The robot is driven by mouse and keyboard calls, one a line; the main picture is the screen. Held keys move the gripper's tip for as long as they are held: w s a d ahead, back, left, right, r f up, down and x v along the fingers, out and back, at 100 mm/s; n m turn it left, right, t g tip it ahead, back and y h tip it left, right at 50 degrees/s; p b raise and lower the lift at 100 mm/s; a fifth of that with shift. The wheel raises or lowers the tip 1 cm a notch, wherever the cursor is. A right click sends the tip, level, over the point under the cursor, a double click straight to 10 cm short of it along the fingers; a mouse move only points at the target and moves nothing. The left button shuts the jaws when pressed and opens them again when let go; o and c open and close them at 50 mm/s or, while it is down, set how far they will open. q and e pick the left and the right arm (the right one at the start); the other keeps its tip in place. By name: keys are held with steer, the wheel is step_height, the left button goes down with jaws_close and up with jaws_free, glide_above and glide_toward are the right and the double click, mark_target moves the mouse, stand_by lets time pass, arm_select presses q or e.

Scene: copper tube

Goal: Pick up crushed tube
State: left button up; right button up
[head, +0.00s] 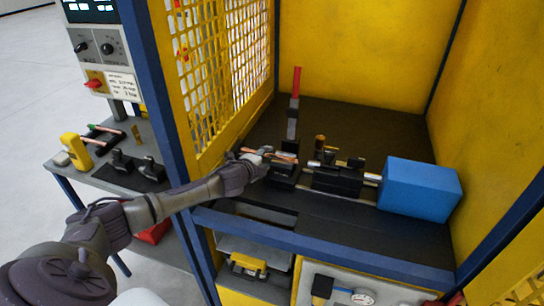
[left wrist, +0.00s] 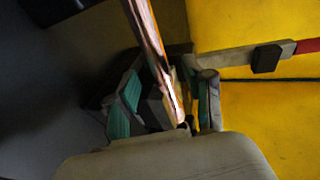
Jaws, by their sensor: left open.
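A copper tube (head: 284,157) lies on a dark fixture (head: 284,174) inside the yellow enclosure. In the left wrist view the tube (left wrist: 150,42) runs from the top edge down between my fingers, and its near end looks split or crushed. My left gripper (head: 266,154) reaches in from the left at the tube. In the left wrist view my left gripper (left wrist: 165,103) is open, with one teal-padded finger on each side of the tube's end. I cannot tell whether a finger touches it. My right gripper is not in view.
A blue block (head: 420,188) and a black clamp unit (head: 338,180) stand right of the fixture. An upright lever with a red handle (head: 296,82) rises behind it. A yellow mesh panel (head: 220,75) and a blue post (head: 160,90) stand close to my arm. A side table (head: 75,165) is at left.

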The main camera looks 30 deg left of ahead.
arm_select(q)
steer(key=shift+c, duration=0.3)
jaws_close()
